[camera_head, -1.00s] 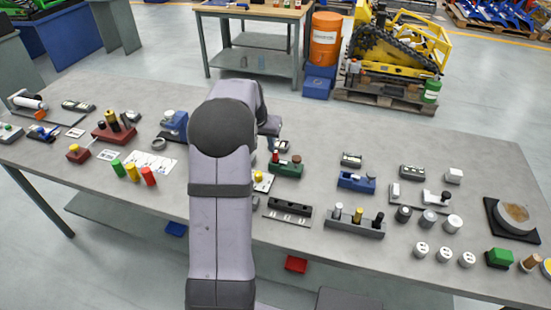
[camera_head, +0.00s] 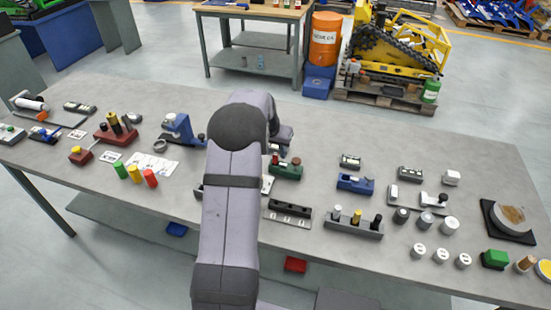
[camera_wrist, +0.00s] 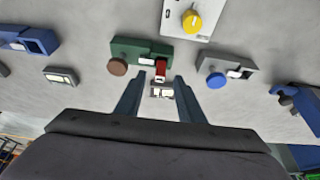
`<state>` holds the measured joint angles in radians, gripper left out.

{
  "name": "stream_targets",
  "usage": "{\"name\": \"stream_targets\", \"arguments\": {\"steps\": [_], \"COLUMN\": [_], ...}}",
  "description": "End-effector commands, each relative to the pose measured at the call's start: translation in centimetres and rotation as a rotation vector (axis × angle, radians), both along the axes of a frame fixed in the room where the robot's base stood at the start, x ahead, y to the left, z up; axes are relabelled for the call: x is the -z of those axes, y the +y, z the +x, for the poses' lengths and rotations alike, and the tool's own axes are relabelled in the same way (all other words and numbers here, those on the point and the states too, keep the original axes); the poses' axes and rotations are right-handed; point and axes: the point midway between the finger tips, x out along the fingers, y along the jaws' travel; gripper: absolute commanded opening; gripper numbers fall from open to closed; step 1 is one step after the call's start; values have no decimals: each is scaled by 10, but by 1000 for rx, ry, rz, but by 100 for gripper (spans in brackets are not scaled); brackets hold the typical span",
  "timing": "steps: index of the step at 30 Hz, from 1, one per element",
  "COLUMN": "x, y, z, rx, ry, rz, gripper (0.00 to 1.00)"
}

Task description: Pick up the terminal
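A small grey block with pale tops, which looks like the terminal (camera_wrist: 161,93), lies on the table in the wrist view, between my fingertips in the picture. My gripper (camera_wrist: 157,84) is open, with a clear gap on each side of this block. Whether the fingertips are down at its height I cannot tell. Right beside it is a green carrier (camera_wrist: 128,50) with a brown knob and a red post. In the head view my gripper (camera_head: 279,146) is behind the green carrier (camera_head: 286,172), partly hidden by my arm, and the small block cannot be made out.
In the wrist view a grey carrier with a blue knob (camera_wrist: 216,80) is to the right, a plate with a yellow knob (camera_wrist: 192,20) above, and a small grey module (camera_wrist: 61,76) to the left. In the head view a blue carrier (camera_head: 356,183) stands right of the green one.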

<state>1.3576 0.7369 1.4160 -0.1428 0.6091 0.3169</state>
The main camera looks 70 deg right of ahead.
Motion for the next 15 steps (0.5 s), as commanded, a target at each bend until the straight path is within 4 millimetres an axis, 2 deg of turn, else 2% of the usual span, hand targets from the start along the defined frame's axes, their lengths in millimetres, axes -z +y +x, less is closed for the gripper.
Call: {"name": "stream_targets", "arguments": {"steps": [9, 15], "x": [26, 29], "y": [-11, -13], "z": [-1, -1], "rx": [-1, -1], "ry": [1, 0], "rz": [1, -1], "gripper": [35, 35]}}
